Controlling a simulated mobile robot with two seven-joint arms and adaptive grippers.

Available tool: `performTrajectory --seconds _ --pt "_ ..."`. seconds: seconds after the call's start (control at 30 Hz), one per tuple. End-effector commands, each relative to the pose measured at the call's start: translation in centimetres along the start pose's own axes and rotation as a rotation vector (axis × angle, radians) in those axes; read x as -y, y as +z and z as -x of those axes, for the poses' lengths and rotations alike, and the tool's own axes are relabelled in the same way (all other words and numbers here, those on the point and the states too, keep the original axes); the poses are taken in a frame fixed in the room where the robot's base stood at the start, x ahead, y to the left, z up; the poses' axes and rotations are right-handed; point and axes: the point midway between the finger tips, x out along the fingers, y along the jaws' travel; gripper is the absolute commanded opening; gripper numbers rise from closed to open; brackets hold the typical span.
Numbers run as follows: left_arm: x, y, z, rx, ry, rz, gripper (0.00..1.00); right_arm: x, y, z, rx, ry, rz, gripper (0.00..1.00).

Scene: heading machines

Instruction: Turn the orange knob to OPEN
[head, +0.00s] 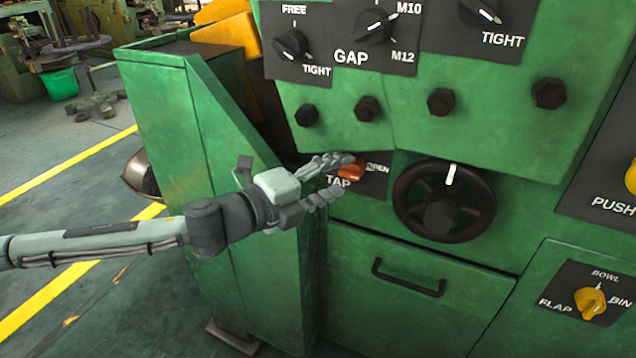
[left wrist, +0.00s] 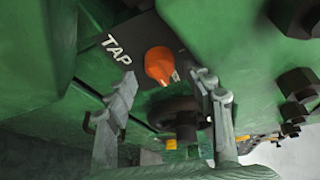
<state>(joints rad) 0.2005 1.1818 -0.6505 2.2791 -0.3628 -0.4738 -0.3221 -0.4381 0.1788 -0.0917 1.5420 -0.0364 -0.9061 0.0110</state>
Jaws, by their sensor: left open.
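The orange knob (head: 353,171) sits on a black plate marked TAP on the green machine's front, with an OPEN label at its right, partly covered. My left gripper (head: 341,175) is in front of this plate with its fingers spread and hides part of the knob and plate. In the left wrist view the orange knob (left wrist: 158,64) shows beyond and between the two open fingers (left wrist: 168,84), with a pale mark at its lower right end. I see no clear contact. Which label the knob points to cannot be told. My right gripper is not in view.
A black handwheel (head: 444,203) is just right of the TAP plate. Black bolts (head: 368,109) stick out above it. A drawer handle (head: 408,278) and a yellow FLAP knob (head: 590,303) are below. A green housing (head: 190,130) stands left, behind my arm.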

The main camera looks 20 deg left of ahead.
Motion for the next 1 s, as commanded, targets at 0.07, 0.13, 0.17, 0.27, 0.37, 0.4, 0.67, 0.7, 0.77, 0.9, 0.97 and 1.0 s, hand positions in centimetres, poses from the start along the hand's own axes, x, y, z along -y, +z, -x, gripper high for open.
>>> performTrajectory --seconds 0.07,0.13,0.17,0.27,0.37,0.4,0.67,0.7,0.77,0.9,0.97,1.0 --pt "-0.2 0.0 1.1 0.001 0.005 -0.002 0.55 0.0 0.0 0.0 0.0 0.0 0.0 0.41" --pt "-0.2 0.0 2.0 0.0 0.005 -0.002 0.55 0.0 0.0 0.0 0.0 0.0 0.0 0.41" --pt "-0.2 0.0 2.4 0.0 0.005 -0.002 0.55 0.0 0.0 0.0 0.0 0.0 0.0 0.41" --pt "-0.2 -0.1 3.4 -0.001 0.005 -0.002 0.55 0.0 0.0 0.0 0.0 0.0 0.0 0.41" --pt "-0.3 0.1 4.2 0.002 0.006 -0.002 0.55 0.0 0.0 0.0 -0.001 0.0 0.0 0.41" --pt "-0.2 0.1 4.5 0.002 0.005 0.0 0.55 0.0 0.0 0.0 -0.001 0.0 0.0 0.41" --pt "-0.1 -0.1 5.5 -0.002 0.002 -0.001 0.55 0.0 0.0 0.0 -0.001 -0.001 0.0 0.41" --pt "-0.1 -0.1 5.5 -0.002 0.002 -0.001 0.55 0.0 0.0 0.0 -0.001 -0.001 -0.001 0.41" --pt "-0.1 -0.1 5.6 -0.003 0.001 0.0 0.55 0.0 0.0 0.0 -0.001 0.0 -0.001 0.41" --pt "0.0 -0.1 5.6 -0.003 0.001 0.0 0.55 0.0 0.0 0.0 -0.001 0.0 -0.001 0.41" --pt "0.0 -0.1 5.6 -0.003 0.001 0.0 0.55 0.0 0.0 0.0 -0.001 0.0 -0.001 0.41" --pt "0.0 -0.1 5.6 -0.002 0.001 0.0 0.55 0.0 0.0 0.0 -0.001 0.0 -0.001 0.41"
